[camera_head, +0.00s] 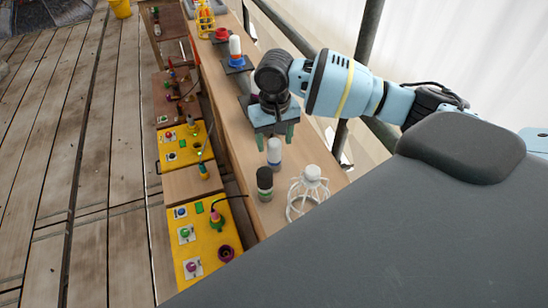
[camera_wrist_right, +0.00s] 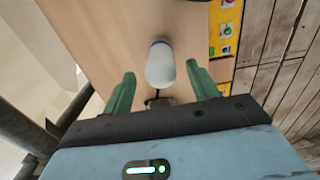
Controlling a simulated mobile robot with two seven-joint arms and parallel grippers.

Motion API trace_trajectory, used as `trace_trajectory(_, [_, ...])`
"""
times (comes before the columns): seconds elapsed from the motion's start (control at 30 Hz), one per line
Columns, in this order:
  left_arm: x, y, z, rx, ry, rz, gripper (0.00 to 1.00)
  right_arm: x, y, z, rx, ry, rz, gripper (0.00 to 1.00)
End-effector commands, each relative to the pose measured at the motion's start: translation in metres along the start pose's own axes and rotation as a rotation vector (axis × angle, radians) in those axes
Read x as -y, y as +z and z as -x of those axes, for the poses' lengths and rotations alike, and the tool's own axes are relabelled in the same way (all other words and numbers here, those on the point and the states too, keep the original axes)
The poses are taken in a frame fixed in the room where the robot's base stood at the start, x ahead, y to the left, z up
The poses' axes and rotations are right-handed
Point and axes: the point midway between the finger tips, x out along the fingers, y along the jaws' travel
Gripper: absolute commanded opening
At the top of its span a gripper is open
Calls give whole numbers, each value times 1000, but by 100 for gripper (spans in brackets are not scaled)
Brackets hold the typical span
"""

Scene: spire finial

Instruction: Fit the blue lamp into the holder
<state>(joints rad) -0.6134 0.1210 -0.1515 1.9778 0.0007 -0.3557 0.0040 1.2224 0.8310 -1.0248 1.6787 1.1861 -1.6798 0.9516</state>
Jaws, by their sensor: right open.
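A white cylinder with a bluish band, seemingly the blue lamp (camera_wrist_right: 160,65), stands in the right wrist view between and just beyond my right fingertips. In the head view it seems to be the pale cylinder (camera_head: 274,152) on the wooden bench, just in front of the gripper. My right gripper (camera_head: 274,138) points down over the bench, open; its green fingers (camera_wrist_right: 161,82) are apart with no visible contact on the cylinder. Farther back, a white-topped piece with a blue and orange base (camera_head: 236,60) stands on a dark square plate. I cannot tell which thing is the holder. My left gripper is out of view.
A black bottle with a green band (camera_head: 264,183) and a white wire cage (camera_head: 308,190) stand close by on the bench. Yellow button panels (camera_head: 205,235) line its left side. Scaffold poles (camera_head: 368,30) run along the right. Wooden floor (camera_head: 90,160) lies open at left.

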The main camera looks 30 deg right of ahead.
Motion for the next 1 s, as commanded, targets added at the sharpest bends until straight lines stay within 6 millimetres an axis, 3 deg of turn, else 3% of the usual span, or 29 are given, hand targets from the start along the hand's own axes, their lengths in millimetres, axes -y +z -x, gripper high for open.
trace_trajectory(0.23, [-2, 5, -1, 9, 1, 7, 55, 1, 3, -36, 4, 4, 0, 59])
trace_trajectory(0.57, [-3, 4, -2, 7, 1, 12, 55, 2, 3, -41, 0, 2, 1, 59])
trace_trajectory(0.93, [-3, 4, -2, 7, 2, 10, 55, 2, 3, -41, 0, 2, 0, 12])
trace_trajectory(1.0, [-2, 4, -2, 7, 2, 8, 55, 2, 3, -41, 0, 2, 0, 10])
